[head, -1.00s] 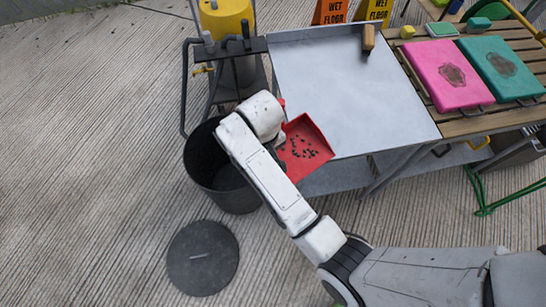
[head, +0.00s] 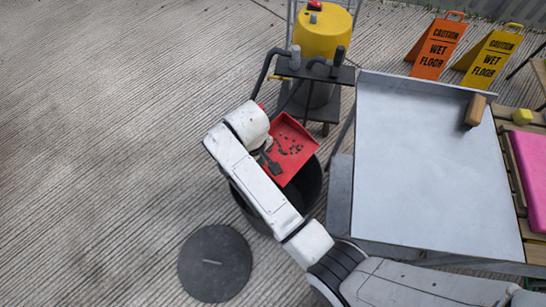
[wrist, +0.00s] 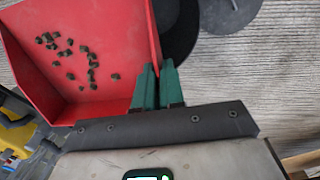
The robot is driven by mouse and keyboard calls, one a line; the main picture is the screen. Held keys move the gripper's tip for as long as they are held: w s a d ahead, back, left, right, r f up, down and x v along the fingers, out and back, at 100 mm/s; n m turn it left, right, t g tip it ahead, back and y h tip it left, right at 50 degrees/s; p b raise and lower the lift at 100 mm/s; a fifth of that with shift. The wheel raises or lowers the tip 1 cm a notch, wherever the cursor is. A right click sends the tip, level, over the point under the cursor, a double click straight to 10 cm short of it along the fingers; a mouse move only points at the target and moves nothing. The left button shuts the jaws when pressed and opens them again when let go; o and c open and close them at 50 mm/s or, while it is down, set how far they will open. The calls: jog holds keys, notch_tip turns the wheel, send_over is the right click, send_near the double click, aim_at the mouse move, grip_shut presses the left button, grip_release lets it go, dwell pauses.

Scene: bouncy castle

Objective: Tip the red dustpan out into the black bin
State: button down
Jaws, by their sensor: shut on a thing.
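Several small dark bits lie in the pan, which also shows in the wrist view (wrist: 60,95). My gripper (wrist: 157,85) has green fingers shut on the dustpan at its side wall. The bin's inside is mostly hidden. Part of a dark round shape shows beyond the pan in the wrist view, likely the bin.
A round dark lid (head: 215,264) lies on the ribbed floor in front of the bin. A grey metal table (head: 430,170) stands to the right, with a wooden block (head: 475,110) on it. A yellow vacuum (head: 322,35) stands behind. The floor at left is clear.

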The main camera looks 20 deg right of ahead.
jog(key=shift+w+a+f+n+b, duration=2.05)
jog(key=shift+a+f+n+b, duration=1.2)
jog(key=shift+f, duration=1.65)
jog(key=shift+s+d+r+m+t+y+b, duration=0.15)
jog(key=shift+s+d+r+t+y+b, duration=0.6)
jog(key=shift+d+r+t+y, duration=0.7)
jog(key=shift+s+d+r+m+t+y+b, duration=0.15)
jog(key=shift+s+d+r+t+y+b, duration=0.75)
jog(key=shift+y, duration=0.9)
jog(key=shift+s+d+r+m+t+y+b, duration=0.15)
jog(key=shift+s+d+r+t+y+b, duration=0.25)
jog(key=shift+s+d+r+t+y, duration=0.8)
jog(key=shift+w+a+f+t+y, duration=0.2)
jog(key=shift+w+a+t+y, duration=0.1)
jog(key=shift+w+y, duration=0.2)
jog(key=shift+d, duration=0.1)
